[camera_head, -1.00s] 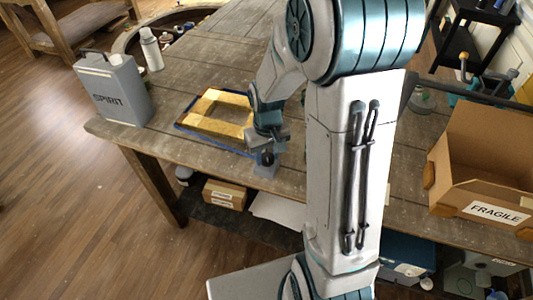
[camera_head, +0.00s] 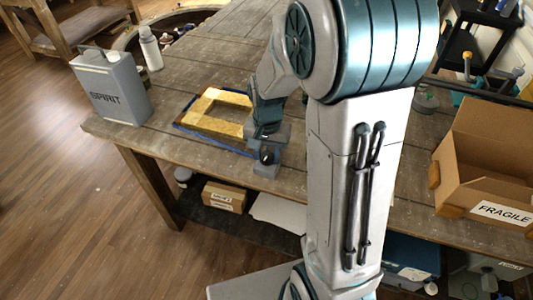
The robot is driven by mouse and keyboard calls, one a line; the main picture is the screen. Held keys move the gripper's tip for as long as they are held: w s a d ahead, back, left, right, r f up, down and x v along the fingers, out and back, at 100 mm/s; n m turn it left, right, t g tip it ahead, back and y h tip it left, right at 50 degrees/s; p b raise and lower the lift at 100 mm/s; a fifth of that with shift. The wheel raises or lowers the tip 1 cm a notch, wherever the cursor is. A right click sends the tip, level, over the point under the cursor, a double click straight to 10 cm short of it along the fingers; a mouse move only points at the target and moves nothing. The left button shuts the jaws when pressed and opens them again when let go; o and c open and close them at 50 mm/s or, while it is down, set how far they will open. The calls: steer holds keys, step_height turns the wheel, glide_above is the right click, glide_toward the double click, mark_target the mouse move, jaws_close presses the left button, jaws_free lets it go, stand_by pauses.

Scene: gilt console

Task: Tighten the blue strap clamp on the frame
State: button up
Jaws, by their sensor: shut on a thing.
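The gold frame (camera_head: 213,128) lies flat on the wooden workbench, a rectangle with an open middle. The blue strap (camera_head: 184,117) runs around its outer edge. My gripper (camera_head: 267,156) is at the frame's near right corner, close to the bench's front edge. It is shut on a small dark and grey piece at the strap's end, which looks like the clamp's knob. My wrist and arm hide the frame's right side and most of the clamp.
A grey SPIRIT can (camera_head: 111,88) and a white bottle (camera_head: 150,48) stand on the workbench (camera_head: 187,68) at the left. An open FRAGILE cardboard box (camera_head: 493,165) is at the right. Smaller boxes (camera_head: 224,196) sit on the shelf below. The bench behind the frame is clear.

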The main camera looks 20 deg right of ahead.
mark_target(266, 156)
steer(key=shift+m, duration=0.6)
steer(key=shift+a+r, duration=0.1)
steer(key=o, duration=1)
step_height(266, 156, up, 14)
steer(key=b, duration=0.1)
steer(key=s+f+n+t, duration=0.2)
steer(key=s+n, duration=0.5)
steer(key=s, duration=0.7)
steer(key=shift+s+f+n+t, duration=0.2)
steer(key=shift+f+n+t, duration=0.1)
steer(key=shift+t, duration=0.4)
